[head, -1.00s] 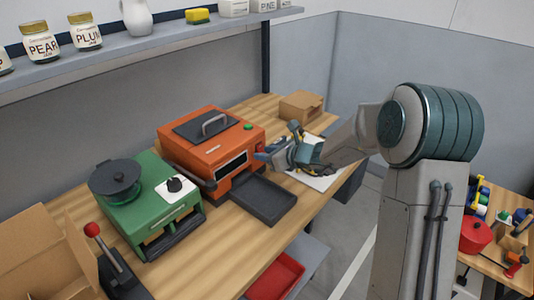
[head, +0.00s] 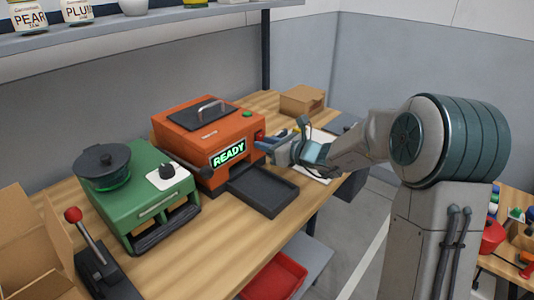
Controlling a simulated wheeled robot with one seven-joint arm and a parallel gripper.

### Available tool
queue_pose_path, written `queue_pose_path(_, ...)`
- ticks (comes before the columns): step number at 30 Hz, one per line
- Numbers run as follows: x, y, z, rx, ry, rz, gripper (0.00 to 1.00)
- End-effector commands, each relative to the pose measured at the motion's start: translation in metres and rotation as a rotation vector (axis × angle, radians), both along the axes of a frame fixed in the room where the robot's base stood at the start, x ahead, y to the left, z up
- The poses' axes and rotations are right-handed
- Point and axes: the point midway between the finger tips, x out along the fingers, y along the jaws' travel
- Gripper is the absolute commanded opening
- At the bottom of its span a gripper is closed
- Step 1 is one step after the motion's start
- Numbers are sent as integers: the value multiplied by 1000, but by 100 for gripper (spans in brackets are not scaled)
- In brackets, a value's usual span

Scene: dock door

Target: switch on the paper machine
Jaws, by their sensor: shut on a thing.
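The paper machine, an orange box (head: 195,126) with a dark lid plate on top, stands on the wooden bench. Its front display (head: 228,154) glows green with the word READY. A dark tray (head: 264,190) sticks out below the display. A red switch (head: 259,136) shows at its right front edge. My gripper (head: 270,145) is at that corner, beside the display. It is shut, apparently on the switch; its fingers hide the exact contact.
A green machine (head: 140,209) with a black pot (head: 104,165) stands to the left, near a red-knobbed lever (head: 73,215). A cardboard box (head: 303,101) is at the back right. White paper lies under my gripper.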

Motion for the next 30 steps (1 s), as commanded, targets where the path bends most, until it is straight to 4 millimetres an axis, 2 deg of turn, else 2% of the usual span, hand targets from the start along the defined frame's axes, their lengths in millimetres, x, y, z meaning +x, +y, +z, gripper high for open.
queue_pose_path(1, 0, 0, -6, 11, -10, 0, 1)
queue_pose_path(17, 0, 0, -1, 41, -33, 0, 1)
queue_pose_path(18, 0, 0, -1, 41, -33, 0, 29)
queue_pose_path(20, 0, 0, -1, 41, -33, 0, 45)
queue_pose_path(30, -2, -3, -1, 40, -33, -1, 45)
